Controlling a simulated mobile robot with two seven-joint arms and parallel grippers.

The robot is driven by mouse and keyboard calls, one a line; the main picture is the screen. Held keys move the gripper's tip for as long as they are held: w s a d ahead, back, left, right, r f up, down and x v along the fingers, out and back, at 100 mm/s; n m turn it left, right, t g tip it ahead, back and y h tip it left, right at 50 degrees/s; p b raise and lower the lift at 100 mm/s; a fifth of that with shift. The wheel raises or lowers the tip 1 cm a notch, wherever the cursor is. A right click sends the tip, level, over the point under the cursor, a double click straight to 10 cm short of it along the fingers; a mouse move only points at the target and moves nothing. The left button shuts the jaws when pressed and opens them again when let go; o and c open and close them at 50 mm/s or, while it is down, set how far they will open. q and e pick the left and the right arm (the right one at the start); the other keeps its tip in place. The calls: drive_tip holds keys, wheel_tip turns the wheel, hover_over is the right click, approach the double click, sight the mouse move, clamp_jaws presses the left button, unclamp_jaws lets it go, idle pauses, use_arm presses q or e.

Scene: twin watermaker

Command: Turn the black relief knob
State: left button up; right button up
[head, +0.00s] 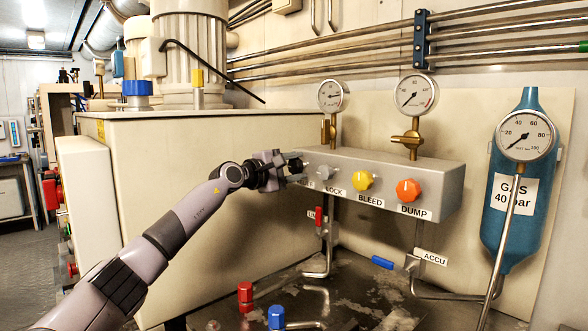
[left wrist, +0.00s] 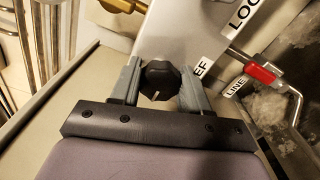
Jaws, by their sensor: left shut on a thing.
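The black relief knob (left wrist: 160,80) shows in the left wrist view, with a pale pointer mark on its face. A label ending in "EF" is beside it on the grey valve block (head: 440,180). My left gripper (left wrist: 156,88) is shut on the knob, one finger on each side of it. My right gripper is in neither view.
Gauges (head: 415,94) stand above. A red LINE lever (head: 319,221) and blue ACCU lever (head: 382,262) are below. A large beige tank (head: 190,220) is behind my arm.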

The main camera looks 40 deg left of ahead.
sight(293, 167)
use_arm(q)
drive_tip(key=shift+d, duration=0.15)
drive_tip(key=o, duration=1)
drive_tip(key=shift+r, duration=0.1)
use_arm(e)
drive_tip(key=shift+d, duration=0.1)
use_arm(q)
drive_tip(key=shift+s, duration=0.45)
drive_tip(key=s, duration=0.1)
drive_tip(key=s+b, duration=0.1)
drive_tip(key=s, duration=0.1)
drive_tip(key=s+b, duration=0.1)
drive_tip(key=s, duration=0.1)
drive_tip(key=shift+a+f, duration=0.2)
drive_tip(key=shift+a, duration=0.1)
drive_tip(key=shift+s+r, duration=0.15)
drive_tip(key=shift+s, duration=0.5)
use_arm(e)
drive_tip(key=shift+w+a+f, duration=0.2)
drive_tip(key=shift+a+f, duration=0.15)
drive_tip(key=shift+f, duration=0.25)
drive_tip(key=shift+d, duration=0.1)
